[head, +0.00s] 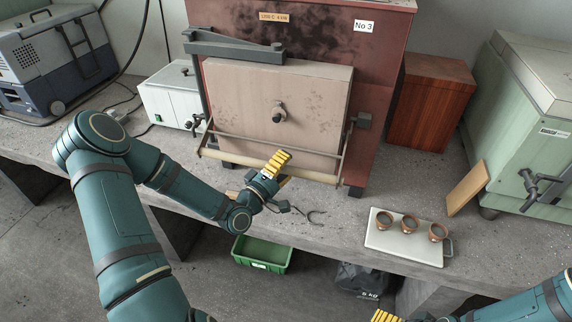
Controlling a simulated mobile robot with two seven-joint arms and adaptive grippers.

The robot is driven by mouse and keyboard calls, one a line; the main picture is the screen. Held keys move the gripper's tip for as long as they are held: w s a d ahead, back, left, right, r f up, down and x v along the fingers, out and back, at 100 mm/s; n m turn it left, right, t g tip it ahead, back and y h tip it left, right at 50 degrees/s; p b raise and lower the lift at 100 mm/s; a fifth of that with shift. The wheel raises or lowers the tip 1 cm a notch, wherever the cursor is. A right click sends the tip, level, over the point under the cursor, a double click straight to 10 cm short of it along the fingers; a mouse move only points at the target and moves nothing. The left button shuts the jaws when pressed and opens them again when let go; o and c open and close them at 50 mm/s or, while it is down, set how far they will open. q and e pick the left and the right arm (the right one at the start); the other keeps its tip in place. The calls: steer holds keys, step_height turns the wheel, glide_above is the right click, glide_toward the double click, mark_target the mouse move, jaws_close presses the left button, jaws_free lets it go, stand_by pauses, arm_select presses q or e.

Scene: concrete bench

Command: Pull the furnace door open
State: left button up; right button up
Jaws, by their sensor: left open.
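The furnace (378,75) is a large red-brown box with a "No 3" label, standing on the concrete bench. Its thick beige door (235,100) covers the front and looks shut, with a dark knob (279,114) in the middle. A pale handle bar (222,157) on dark side arms runs across the door's lower part. My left gripper (282,156) is open, its yellow fingers at the middle of the bar and overlapping it in the picture. I cannot tell whether they touch it. My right gripper (384,316) shows only partly at the bottom edge, away from the furnace.
A white tray (380,240) with three small brown cups lies right of the furnace on the bench (330,222). A white box (165,98), a wooden box (428,108) and a green machine (515,110) stand alongside.

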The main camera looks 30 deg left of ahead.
arm_select(q)
steer(key=shift+w, duration=0.25)
jaws_close()
steer(key=r+g+p, duration=0.1)
steer(key=p, duration=0.2)
steer(key=s+r+n+g+p, duration=0.1)
steer(key=r+p, duration=0.1)
steer(key=p, duration=0.2)
steer(key=r+g+p, duration=0.1)
steer(key=g+p, duration=0.1)
steer(key=p, duration=0.2)
steer(key=shift+s+d+r+n, duration=0.25)
steer(key=shift+s+r+n, duration=0.05)
steer(key=shift+s+n, duration=0.1)
steer(key=shift+r+g+y+p, duration=0.15)
steer(key=shift+g+y+p, duration=0.2)
steer(key=shift+p, duration=0.3)
arm_select(e)
step_height(320, 180, up, 13)
steer(key=w, duration=0.1)
steer(key=shift+w+d+f+t, duration=0.15)
steer(key=shift+w+d+t, duration=0.1)
steer(key=shift+w+t, duration=0.05)
